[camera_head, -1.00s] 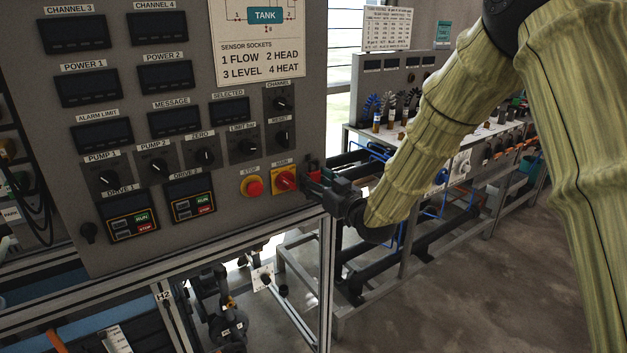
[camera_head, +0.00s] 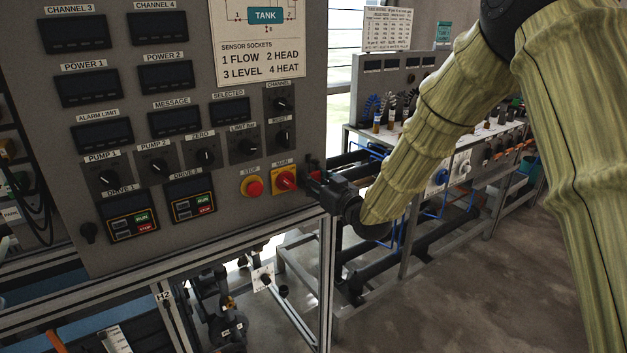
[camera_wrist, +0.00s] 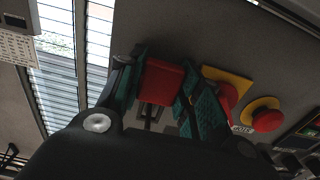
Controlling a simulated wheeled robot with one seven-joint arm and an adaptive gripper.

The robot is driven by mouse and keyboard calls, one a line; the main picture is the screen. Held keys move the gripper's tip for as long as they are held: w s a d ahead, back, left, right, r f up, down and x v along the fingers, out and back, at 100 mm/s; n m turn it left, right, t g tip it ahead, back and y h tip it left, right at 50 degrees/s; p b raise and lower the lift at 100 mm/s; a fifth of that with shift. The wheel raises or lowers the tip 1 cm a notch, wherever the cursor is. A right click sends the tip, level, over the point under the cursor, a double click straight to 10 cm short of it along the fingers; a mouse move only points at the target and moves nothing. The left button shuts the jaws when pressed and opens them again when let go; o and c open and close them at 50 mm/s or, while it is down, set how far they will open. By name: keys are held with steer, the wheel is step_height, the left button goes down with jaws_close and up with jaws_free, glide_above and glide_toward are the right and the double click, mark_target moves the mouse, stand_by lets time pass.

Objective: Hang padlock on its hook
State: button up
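A red padlock (camera_wrist: 162,80) shows in the wrist view between the two teal-padded fingers of my gripper (camera_wrist: 161,88). The pads lie close against both sides of its body, and it looks gripped. Grey bars below the red body may be its shackle; the view is dark there. In the head view my gripper (camera_head: 318,182) is at the lower right edge of the grey panel, just right of the red MAIN switch. A small red patch of the padlock (camera_head: 313,164) shows by the fingers. I cannot make out the hook in either view.
The grey control panel (camera_head: 230,165) carries the MAIN switch (camera_head: 285,180) and the red STOP button (camera_head: 254,188), both close to my gripper. They also show in the wrist view. A bench with cables (camera_head: 430,150) stands behind my arm. Floor at the lower right is clear.

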jaws_close()
steer(key=shift+r+p, duration=0.45)
steer(key=shift+r, duration=0.35)
steer(key=shift+s+d, duration=0.25)
steer(key=shift+s, duration=0.05)
stand_by(0.4)
steer(key=v, duration=0.8)
steer(key=shift+s, duration=0.2)
steer(key=shift+d, duration=0.1)
